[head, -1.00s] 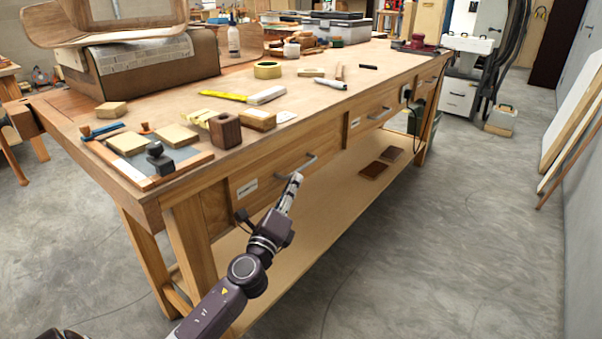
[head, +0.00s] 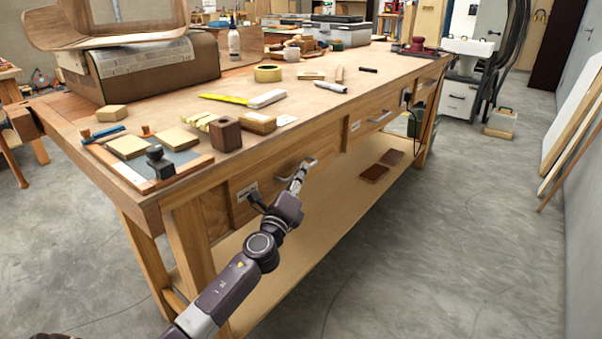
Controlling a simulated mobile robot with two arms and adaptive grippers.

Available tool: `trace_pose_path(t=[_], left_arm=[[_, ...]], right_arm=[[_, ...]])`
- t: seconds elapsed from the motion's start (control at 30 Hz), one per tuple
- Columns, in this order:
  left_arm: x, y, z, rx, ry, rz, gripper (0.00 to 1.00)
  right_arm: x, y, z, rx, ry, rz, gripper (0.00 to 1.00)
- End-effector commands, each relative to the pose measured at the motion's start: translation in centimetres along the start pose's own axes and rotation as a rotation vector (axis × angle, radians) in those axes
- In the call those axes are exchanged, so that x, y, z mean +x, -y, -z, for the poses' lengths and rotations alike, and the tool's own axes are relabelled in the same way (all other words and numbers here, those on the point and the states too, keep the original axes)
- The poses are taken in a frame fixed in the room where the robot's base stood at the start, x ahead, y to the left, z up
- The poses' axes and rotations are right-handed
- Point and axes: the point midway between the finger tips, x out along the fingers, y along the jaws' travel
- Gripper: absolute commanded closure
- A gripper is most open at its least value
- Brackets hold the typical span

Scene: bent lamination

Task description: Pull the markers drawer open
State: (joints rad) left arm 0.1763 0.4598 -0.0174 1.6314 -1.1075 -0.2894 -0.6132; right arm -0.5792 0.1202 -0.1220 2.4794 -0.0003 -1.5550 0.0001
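The workbench (head: 190,194) has drawers along its front. The near drawer (head: 262,184) has a small white label and a grey bar handle (head: 312,161); it looks closed. A second drawer farther along has a similar handle (head: 381,116) and also looks closed. The labels are too small to read, so I cannot tell which is the markers drawer. My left gripper (head: 299,174) is at the near drawer's handle, its fingers overlapping the bar. I cannot tell whether they are closed around it. My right gripper is not in view.
A lower shelf (head: 325,205) lies under the drawers.

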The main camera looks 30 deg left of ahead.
Motion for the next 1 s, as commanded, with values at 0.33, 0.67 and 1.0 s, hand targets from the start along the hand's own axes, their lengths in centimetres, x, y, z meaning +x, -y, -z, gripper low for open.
trace_pose_path(t=[0.33,0.67,1.0], left_arm=[[0.0,-0.1,0.0,0.000,0.000,-0.001,1.00],[-0.6,1.1,1.5,-0.002,-0.001,-0.001,1.00],[-3.2,5.5,7.7,-0.007,-0.002,-0.001,1.00]], right_arm=[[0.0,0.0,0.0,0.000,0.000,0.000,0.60],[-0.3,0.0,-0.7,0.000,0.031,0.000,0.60],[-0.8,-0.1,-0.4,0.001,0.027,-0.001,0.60]])
